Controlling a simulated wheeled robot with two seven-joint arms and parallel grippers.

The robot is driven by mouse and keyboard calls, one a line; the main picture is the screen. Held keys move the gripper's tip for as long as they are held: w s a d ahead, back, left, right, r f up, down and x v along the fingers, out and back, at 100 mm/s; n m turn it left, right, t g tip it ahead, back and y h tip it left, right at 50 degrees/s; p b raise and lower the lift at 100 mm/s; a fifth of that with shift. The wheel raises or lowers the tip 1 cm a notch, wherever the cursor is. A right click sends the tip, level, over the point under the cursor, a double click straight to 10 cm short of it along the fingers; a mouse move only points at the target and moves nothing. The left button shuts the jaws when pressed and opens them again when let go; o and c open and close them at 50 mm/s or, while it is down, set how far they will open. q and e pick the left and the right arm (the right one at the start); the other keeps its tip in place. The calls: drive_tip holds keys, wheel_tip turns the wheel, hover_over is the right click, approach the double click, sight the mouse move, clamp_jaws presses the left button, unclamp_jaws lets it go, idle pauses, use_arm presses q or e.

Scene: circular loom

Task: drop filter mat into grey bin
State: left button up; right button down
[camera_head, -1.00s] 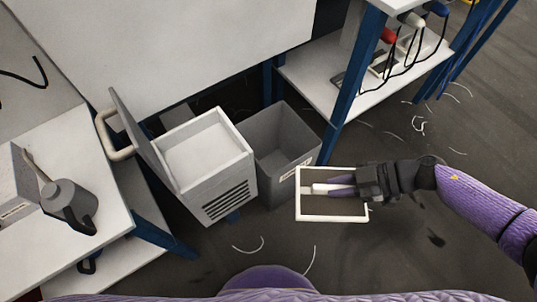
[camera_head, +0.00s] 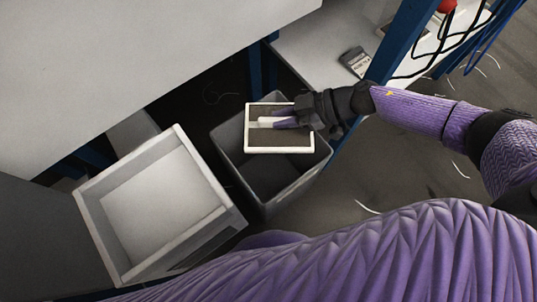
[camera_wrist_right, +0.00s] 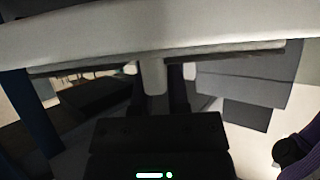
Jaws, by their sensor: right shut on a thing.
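The filter mat (camera_head: 280,142) is a dark rectangular panel with a white frame. My right gripper (camera_head: 266,122) is shut on it and holds it over the opening of the grey bin (camera_head: 257,193). In the head view the mat covers the upper part of the bin's mouth; how high it is above the rim I cannot tell. The mat's frame also spans the right wrist view (camera_wrist_right: 155,52), edge-on, with its bar between the fingers. My left gripper is not in view.
A white open box (camera_head: 150,215) stands just left of the bin. A white shelf with a blue post (camera_head: 405,40) is right behind the bin, with a small grey device (camera_head: 355,61) on it. Dark floor lies to the right.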

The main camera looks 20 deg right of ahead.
wheel_tip(320, 180, down, 3)
drive_tip(key=shift+f+b, duration=0.1)
drive_tip(key=shift+b, duration=0.75)
drive_tip(key=shift+r, duration=0.25)
drive_tip(key=c, duration=0.6)
unclamp_jaws()
drive_tip(key=shift+o, duration=0.3)
use_arm(q)
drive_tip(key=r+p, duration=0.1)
drive_tip(key=p, duration=0.3)
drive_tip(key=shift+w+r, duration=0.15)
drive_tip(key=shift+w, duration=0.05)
use_arm(e)
drive_tip(key=v, duration=1)
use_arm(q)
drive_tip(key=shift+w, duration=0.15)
use_arm(e)
drive_tip(key=shift+f, duration=0.1)
